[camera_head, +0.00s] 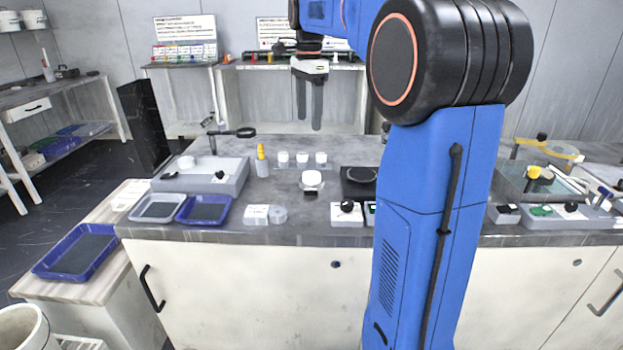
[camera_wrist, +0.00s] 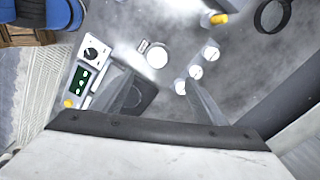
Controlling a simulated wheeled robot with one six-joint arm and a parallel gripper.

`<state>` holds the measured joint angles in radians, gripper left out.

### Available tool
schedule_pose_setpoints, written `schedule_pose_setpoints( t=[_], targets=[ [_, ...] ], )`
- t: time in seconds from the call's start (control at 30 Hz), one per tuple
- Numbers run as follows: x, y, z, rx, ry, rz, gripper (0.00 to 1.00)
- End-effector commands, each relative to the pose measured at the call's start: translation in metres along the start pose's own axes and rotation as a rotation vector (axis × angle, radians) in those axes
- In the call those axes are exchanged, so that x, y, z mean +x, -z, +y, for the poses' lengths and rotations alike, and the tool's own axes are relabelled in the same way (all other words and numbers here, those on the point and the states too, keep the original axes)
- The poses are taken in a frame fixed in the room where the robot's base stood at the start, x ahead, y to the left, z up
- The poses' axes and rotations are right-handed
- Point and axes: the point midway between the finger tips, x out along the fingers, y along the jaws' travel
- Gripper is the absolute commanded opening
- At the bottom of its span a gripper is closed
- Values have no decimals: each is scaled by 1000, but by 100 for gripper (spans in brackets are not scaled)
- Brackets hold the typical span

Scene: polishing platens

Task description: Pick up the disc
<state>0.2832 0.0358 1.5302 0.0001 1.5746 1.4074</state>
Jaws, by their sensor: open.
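A white round disc (camera_head: 312,177) sits on the grey bench top in the head view, with a small dark block at its front. It also shows in the wrist view as a white circle (camera_wrist: 157,58). Three smaller white round pieces (camera_head: 301,158) stand in a row behind it; the wrist view shows them (camera_wrist: 196,72) near my right-hand finger. I cannot tell for certain which piece is the task's disc. My gripper (camera_head: 309,122) hangs above the bench, fingers pointing down, apart and empty. In the wrist view my gripper (camera_wrist: 158,80) has the larger disc beyond its fingertips.
A black square plate (camera_head: 354,190) and a small box with a black knob (camera_head: 346,214) lie right of the disc. A magnifier (camera_head: 245,132) stands behind.

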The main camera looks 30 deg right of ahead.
Motion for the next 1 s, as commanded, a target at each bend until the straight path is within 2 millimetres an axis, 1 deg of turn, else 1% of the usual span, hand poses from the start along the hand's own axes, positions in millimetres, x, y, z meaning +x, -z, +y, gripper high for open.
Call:
schedule_pose_setpoints(
  t=[0.07, 0.17, 0.5, 0.7, 1.0],
  targets=[
    [5, 1, -1, 7, -2, 0, 66],
    [19, 0, 0, 6, -4, -1, 66],
    [80, 0, 1, 4, -4, -1, 66],
    [109, 0, 1, 4, -3, 0, 66],
    [128, 2, 2, 4, -1, 0, 66]
  ],
)
